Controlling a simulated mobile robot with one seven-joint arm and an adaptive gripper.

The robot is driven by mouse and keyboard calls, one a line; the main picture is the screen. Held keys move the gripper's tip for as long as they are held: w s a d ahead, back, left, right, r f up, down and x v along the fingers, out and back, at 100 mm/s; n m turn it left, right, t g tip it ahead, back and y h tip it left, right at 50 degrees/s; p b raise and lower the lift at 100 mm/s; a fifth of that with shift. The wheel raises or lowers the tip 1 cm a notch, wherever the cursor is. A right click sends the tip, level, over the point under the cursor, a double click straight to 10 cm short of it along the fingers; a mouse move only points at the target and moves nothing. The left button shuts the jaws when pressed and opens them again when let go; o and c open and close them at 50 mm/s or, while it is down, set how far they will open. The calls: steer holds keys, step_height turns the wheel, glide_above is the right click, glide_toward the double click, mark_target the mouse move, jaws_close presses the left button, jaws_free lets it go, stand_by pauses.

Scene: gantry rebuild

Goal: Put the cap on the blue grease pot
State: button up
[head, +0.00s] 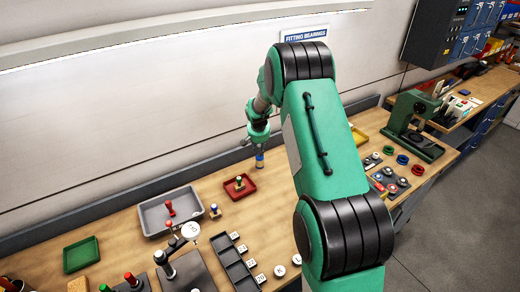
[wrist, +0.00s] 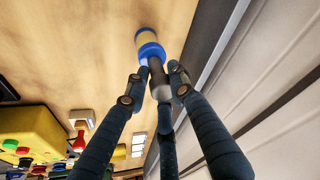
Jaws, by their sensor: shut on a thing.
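The blue grease pot (head: 260,163) stands on the wooden bench below my gripper (head: 258,143) in the head view. In the wrist view the pot (wrist: 148,40) shows a tan body and a blue band. A dark piece with a pale end, seemingly the cap (wrist: 157,76), is between my fingertips (wrist: 153,84). My gripper is shut on it. The cap's far end overlaps the pot's blue band in the wrist view. Whether it touches or sits on the pot I cannot tell. In the head view the fingers hide the cap.
A grey tray (head: 150,222) is farther left. A yellow tray (head: 361,137) and a green press (head: 408,112) are to the right. The wall runs close behind the pot.

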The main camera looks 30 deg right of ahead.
steer(key=shift+f, duration=0.15)
steer(key=o, duration=1)
steer(key=shift+o, duration=0.2)
steer(key=shift+r, duration=0.2)
steer(key=shift+s+a+r, duration=0.1)
steer(key=shift+r, duration=0.45)
steer(key=v, duration=1.1)
